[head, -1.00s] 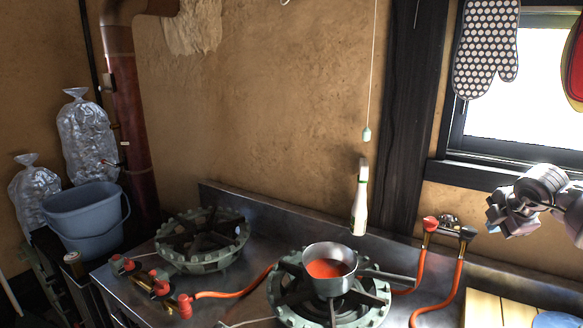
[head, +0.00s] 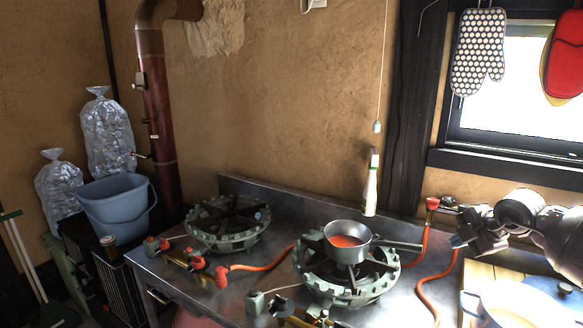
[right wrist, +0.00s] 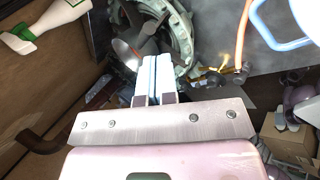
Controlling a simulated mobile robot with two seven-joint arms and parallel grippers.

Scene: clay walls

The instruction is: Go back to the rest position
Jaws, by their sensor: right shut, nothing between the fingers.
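My right gripper (head: 462,241) is at the right of the head view, above the counter and right of the pot. In the right wrist view its two pale fingers (right wrist: 153,78) are together with nothing between them. My left gripper is not in view. The task names no object to handle.
A pot of red-orange liquid (head: 347,241) stands on the front burner (head: 318,270), its handle pointing towards my right gripper. A white bottle (head: 371,185) stands behind it. Orange hoses (head: 424,287), a wooden board (head: 478,274) and a pale blue-rimmed container (head: 505,303) are near the arm.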

